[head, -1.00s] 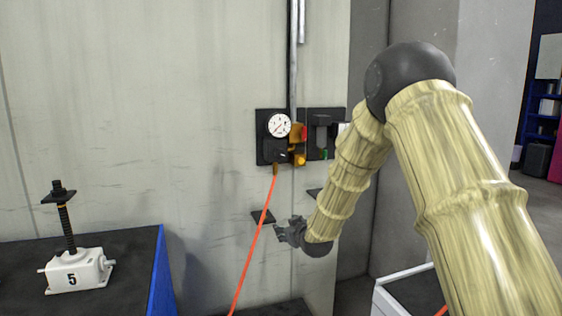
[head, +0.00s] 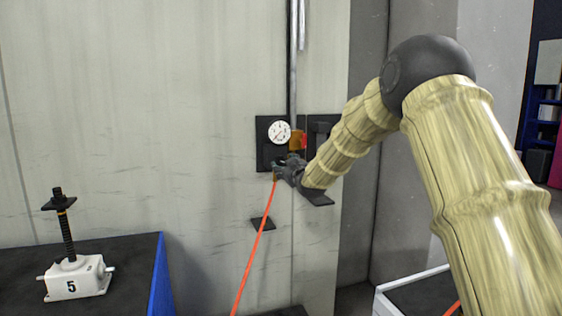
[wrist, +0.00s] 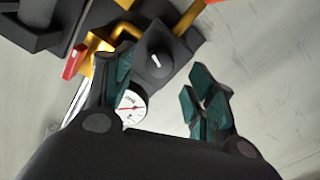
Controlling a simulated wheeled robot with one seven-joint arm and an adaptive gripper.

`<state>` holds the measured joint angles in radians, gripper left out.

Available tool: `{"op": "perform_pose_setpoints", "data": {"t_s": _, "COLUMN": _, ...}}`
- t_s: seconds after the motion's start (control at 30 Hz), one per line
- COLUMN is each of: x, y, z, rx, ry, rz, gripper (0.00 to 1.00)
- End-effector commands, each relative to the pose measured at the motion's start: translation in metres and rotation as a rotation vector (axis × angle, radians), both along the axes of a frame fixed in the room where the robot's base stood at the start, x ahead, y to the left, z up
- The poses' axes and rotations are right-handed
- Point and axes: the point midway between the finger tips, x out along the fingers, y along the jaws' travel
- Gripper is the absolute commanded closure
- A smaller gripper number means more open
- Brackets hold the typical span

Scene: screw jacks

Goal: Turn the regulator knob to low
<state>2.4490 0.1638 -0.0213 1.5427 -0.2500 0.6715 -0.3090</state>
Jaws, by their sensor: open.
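The regulator knob (wrist: 156,62) is a dark round knob with a white pointer mark, on a dark block in the wrist view. In the head view my gripper hides it. The pressure gauge (head: 279,132) is a white dial above my gripper on a black wall plate; it also shows in the wrist view (wrist: 131,106), partly covered. My gripper (head: 283,168) is at the lower part of the plate. In the wrist view my gripper (wrist: 158,88) has its fingers spread apart, one on each side of the knob's line, with nothing between the pads.
An orange hose (head: 255,240) hangs from the regulator. Brass fittings and a red part (wrist: 75,62) sit close to the left finger. A second black plate (head: 318,126) is to the right. A screw jack (head: 75,275) stands on a dark table at the left.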

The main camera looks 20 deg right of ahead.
Motion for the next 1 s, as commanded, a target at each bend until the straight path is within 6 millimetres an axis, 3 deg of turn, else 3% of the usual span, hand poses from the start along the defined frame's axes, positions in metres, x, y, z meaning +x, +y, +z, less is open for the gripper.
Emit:
{"op": "perform_pose_setpoints", "data": {"t_s": 0.2, "x": 0.028, "y": 0.001, "z": 0.001, "rx": 0.000, "ry": 0.000, "rz": 0.001, "gripper": 0.44}}
{"op": "perform_pose_setpoints", "data": {"t_s": 0.4, "x": 0.043, "y": 0.002, "z": 0.001, "rx": 0.000, "ry": 0.000, "rz": 0.000, "gripper": 0.44}}
{"op": "perform_pose_setpoints", "data": {"t_s": 0.8, "x": 0.048, "y": 0.002, "z": -0.001, "rx": 0.000, "ry": 0.001, "rz": 0.001, "gripper": 0.44}}
{"op": "perform_pose_setpoints", "data": {"t_s": 0.87, "x": 0.048, "y": 0.002, "z": 0.000, "rx": 0.000, "ry": 0.001, "rz": 0.001, "gripper": 0.51}}
{"op": "perform_pose_setpoints", "data": {"t_s": 1.0, "x": 0.048, "y": 0.002, "z": 0.000, "rx": 0.000, "ry": 0.001, "rz": 0.000, "gripper": 0.77}}
